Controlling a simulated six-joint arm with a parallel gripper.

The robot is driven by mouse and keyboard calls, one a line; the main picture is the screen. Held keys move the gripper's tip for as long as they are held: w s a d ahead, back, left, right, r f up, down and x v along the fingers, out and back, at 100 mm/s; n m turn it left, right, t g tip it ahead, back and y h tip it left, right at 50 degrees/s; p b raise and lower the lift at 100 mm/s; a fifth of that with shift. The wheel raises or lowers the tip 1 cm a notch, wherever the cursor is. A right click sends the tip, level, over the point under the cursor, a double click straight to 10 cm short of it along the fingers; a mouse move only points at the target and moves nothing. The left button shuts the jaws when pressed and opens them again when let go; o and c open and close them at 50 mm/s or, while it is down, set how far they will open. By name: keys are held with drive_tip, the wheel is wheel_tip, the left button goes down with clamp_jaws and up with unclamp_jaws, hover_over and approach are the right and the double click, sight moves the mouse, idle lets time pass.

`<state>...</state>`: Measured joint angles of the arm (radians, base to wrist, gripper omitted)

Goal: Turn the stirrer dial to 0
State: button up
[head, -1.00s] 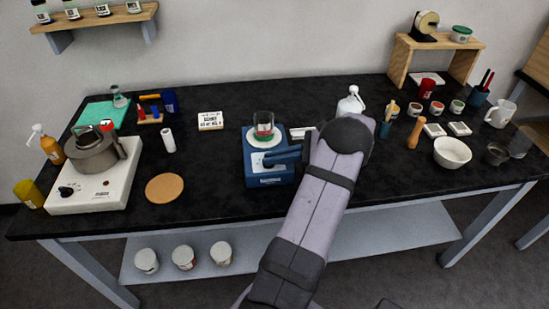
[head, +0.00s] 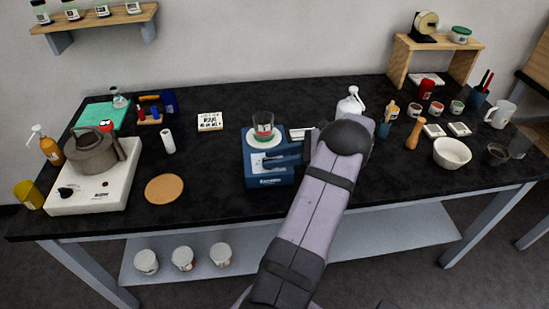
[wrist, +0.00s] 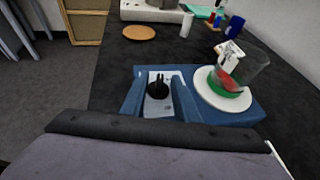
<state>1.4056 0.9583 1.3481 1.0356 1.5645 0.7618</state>
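The blue stirrer (head: 267,182) stands mid-table, with a white round plate (wrist: 205,92) on top. A glass beaker (head: 263,125) with red and green in it stands on the plate. The black stirrer dial (wrist: 158,89) sits on a pale panel in the wrist view, its pointer ridge toward the top of that picture. My gripper (wrist: 158,82) is open, with one blue finger on each side of the dial. I cannot tell whether the fingers touch it. In the head view my gripper (head: 277,161) is over the front of the stirrer and hides the dial.
A hot plate (head: 97,193) with a grey kettle (head: 95,153) stands at the left. A cork mat (head: 165,188) lies left of the stirrer. A white bottle (head: 351,104) stands behind my arm. Bare black tabletop surrounds the stirrer's left side.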

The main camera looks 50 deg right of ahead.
drive_tip(key=b+v, duration=0.2)
drive_tip(key=v, duration=0.5)
drive_tip(key=shift+s, duration=0.1)
drive_tip(key=w+a+f+n+g+p, duration=0.1)
drive_tip(key=w+a+n+g, duration=0.25)
drive_tip(key=a, duration=0.45)
drive_tip(key=w+a+n+g, duration=0.25)
drive_tip(key=a+n, duration=0.25)
drive_tip(key=a, duration=0.4)
drive_tip(key=w+a+f+n+g+p, duration=0.15)
drive_tip(key=a+n+g, duration=0.25)
drive_tip(key=a, duration=0.4)
drive_tip(key=s+a+f+n+h, duration=0.1)
drive_tip(key=s+a+n+h, duration=0.2)
drive_tip(key=a+n, duration=0.5)
drive_tip(key=s+a+f+n+g+h, duration=0.1)
drive_tip(key=s+a+n+h, duration=0.3)
drive_tip(key=a+n, duration=0.5)
drive_tip(key=shift+s, duration=0.55)
